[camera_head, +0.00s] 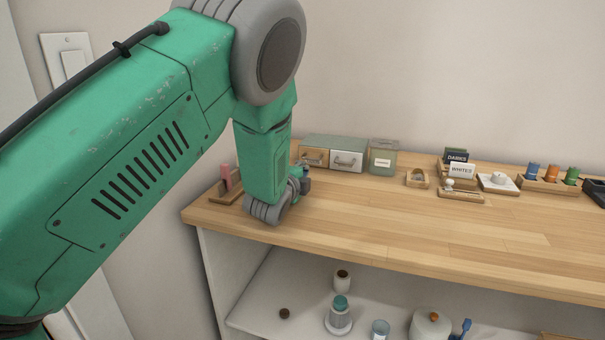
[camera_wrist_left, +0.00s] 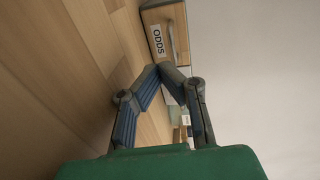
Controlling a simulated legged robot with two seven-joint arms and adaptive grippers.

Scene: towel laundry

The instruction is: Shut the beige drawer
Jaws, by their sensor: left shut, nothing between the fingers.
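A small grey-green drawer cabinet (camera_head: 336,142) stands at the back left of the wooden counter. Its left drawer has a beige wooden front (camera_head: 313,156) with a handle; the right drawer (camera_head: 347,161) is white. In the left wrist view a beige drawer front (camera_wrist_left: 156,22) bears an ODDS label and a metal handle. My left gripper (camera_head: 305,181) is low over the counter, in front of the cabinet's left end. It also shows in the left wrist view (camera_wrist_left: 167,71), shut and empty, its tips close to the beige front; contact cannot be told. My right gripper is out of view.
A wooden holder with a pink item (camera_head: 231,181) stands left of my left gripper. A lidded green box (camera_head: 383,157) stands right of the cabinet. Small trays and label cards (camera_head: 461,170) lie farther right. The counter's (camera_head: 400,222) middle front is clear.

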